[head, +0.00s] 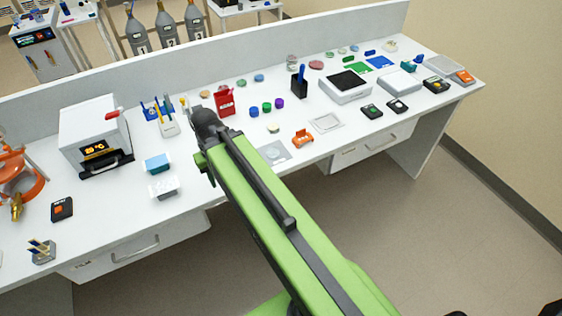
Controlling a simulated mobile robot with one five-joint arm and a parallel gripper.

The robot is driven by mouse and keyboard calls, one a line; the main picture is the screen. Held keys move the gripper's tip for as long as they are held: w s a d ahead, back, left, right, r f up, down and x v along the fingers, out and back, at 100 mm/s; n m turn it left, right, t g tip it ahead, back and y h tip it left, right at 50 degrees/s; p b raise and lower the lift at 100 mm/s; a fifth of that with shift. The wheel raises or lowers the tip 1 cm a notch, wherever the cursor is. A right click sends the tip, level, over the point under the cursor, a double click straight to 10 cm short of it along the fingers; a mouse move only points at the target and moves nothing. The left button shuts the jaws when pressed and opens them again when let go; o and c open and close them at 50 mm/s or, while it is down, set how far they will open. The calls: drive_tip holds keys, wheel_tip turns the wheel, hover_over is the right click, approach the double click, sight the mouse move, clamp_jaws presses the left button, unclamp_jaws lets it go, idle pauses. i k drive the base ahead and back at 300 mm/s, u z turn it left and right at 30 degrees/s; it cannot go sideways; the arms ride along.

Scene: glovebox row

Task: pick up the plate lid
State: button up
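I cannot tell for sure which thing is the plate lid. A pale round disc (272,152) on a flat grey square sheet, just right of my arm near the bench's front edge, may be it. My green arm reaches from the lower right up over the bench. Its dark end, with my gripper (203,118), is above the bench between the white pen holder and the red box. The fingers are hidden or too small to make out, so their opening does not show. Whatever lies behind the arm is hidden.
The white bench (215,190) is crowded. A white oven-like box (94,137), a blue block (157,163) and a white pen holder (169,127) are left of my arm. A red box (225,101), coloured caps, an orange item (302,139) and a pale tray (326,123) are right.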

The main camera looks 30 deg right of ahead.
sight(272, 153)
drive_tip(key=k, duration=1.15)
drive_tip(key=u, duration=0.65)
drive_tip(key=i, duration=1.8)
drive_tip(key=z, duration=0.2)
